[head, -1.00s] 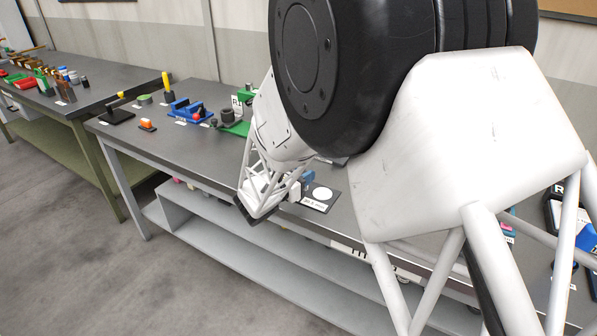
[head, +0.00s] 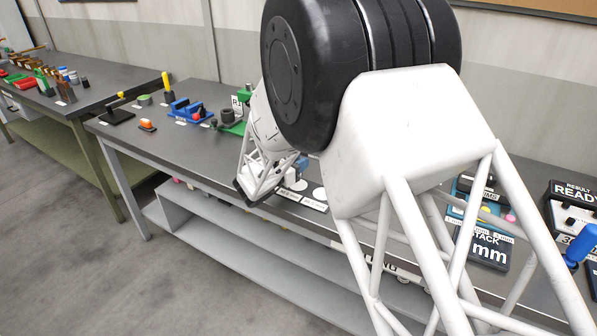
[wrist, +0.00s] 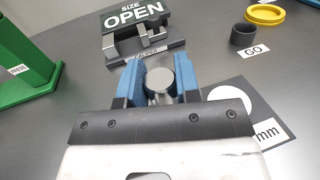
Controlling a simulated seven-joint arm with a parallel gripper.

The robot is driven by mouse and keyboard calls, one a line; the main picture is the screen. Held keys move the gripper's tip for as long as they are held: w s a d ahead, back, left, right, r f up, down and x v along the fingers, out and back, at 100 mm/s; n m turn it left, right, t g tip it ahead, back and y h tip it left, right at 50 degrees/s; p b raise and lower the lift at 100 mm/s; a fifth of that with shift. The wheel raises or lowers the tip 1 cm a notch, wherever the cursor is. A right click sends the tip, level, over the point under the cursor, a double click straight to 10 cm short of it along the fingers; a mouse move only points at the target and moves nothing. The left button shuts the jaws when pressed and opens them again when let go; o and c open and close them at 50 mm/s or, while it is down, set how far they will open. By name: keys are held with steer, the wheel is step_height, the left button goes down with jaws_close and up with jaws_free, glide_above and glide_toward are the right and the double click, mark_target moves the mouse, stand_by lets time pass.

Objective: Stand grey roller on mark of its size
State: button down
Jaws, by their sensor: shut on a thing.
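In the wrist view, the grey roller (wrist: 159,79) is a short cylinder held between the two blue fingers of my gripper (wrist: 158,84), its flat round top showing. The lower end of the roller is hidden, so I cannot tell its height above the table. A dark plate with a white round mark (wrist: 229,98) lies just right of the fingers, its label partly hidden but ending in "mm". In the head view, my gripper (head: 301,167) is partly behind my arm, and two white round marks show below it, one (head: 297,184) partly covered and one (head: 320,193) clearer.
A caliper stand (wrist: 142,45) with an "OPEN" sign stands beyond the fingers. A green press (wrist: 22,60) stands left. A "READY" box (head: 572,205) is far right.

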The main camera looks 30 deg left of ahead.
steer(key=shift+f, duration=1.7)
steer(key=shift+f, duration=0.1)
steer(key=c, duration=0.8)
jaws_free()
steer(key=v, duration=1.2)
